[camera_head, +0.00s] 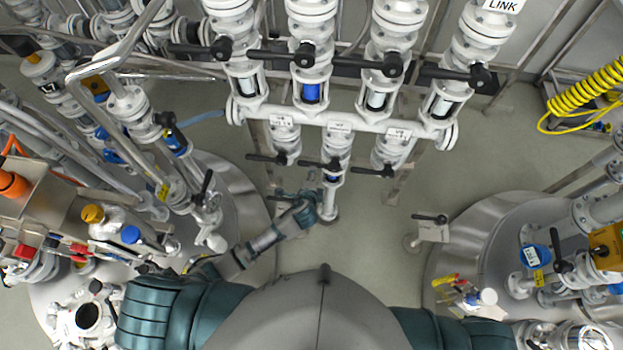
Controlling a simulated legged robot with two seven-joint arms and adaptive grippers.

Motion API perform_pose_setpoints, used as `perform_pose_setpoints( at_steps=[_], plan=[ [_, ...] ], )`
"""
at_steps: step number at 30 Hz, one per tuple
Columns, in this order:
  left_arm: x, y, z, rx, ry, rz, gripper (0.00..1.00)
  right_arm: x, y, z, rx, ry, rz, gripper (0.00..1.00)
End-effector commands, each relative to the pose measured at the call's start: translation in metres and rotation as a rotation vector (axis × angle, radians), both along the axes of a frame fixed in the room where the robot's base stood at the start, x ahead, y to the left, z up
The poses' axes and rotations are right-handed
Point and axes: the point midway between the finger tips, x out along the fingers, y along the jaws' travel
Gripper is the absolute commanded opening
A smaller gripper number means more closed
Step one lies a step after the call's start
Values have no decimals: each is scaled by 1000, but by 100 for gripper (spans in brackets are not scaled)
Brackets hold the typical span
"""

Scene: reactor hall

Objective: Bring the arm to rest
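My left arm (235,262) reaches forward from the lower left, toward the foot of the middle vertical pipe (330,200). My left gripper (312,196) is small and dark at the end of this arm, beside or in front of that pipe. Whether it touches the pipe and how its fingers stand cannot be made out. My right arm (450,332) shows only as a teal shoulder part at the bottom edge. My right gripper is not in view.
A white manifold (360,122) with several black-handled valves stands ahead. Round metal vessel tops stand at left (232,195) and right (460,235). A steel box (40,205) with orange fittings is at far left. A yellow coiled hose (590,92) hangs at right. Floor (375,250) is clear between vessels.

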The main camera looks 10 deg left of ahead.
Motion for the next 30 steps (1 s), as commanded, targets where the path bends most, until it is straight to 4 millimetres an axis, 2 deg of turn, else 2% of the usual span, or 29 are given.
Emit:
perform_pose_setpoints(
  at_steps=[6,23,26,29,30],
  plan=[
    [-10,0,7,1,1,-1,48,0,0,0,0,0,0,49],
    [-10,1,2,-3,8,5,48,0,1,-1,1,0,0,49],
    [-13,8,-22,-28,47,28,48,0,1,-3,1,0,0,49],
    [-23,22,-71,-81,127,78,48,0,1,-6,1,0,-1,49],
    [-30,30,-96,-110,167,107,48,0,1,-8,1,0,-1,49]
  ],
)
